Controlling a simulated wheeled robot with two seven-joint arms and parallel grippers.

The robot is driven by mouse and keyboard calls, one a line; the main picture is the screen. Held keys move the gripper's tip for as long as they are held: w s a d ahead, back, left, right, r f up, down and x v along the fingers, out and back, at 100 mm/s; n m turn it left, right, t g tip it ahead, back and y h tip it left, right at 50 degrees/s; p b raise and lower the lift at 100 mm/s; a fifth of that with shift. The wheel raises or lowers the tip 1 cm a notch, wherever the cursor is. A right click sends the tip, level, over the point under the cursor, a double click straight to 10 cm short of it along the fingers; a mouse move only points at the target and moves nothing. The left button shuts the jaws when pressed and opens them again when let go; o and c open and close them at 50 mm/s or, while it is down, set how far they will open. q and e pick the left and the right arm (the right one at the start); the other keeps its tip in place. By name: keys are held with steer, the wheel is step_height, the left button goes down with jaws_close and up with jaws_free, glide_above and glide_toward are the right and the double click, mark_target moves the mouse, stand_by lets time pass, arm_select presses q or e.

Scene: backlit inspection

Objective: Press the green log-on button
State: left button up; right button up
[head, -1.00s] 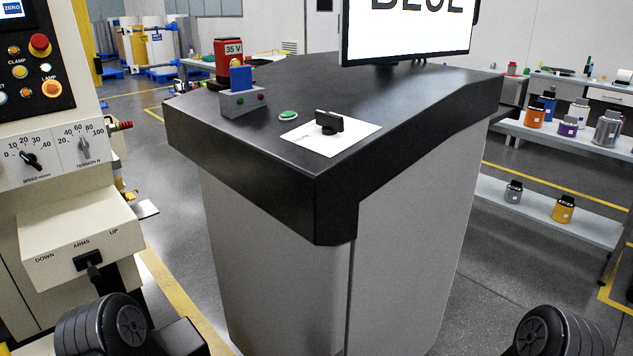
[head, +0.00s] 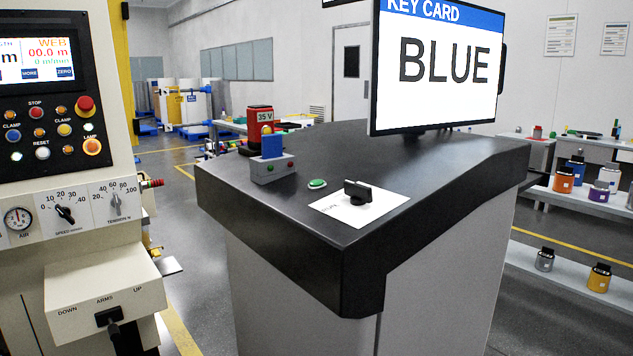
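The green button (head: 317,184) sits on the black top of the console (head: 375,240), left of the middle. It is a small round green cap in a pale ring. Just right of it lies a white card (head: 381,202) with a black knob (head: 357,191) on it. The screen (head: 436,66) behind reads "KEY CARD BLUE". Neither of my grippers shows in the head view.
A machine panel (head: 60,110) with dials and a lever (head: 109,317) stands close at the left. A red "35 V" unit (head: 260,129) is behind the console. Shelves with coloured canisters (head: 564,180) are at the right. Floor is clear between panel and console.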

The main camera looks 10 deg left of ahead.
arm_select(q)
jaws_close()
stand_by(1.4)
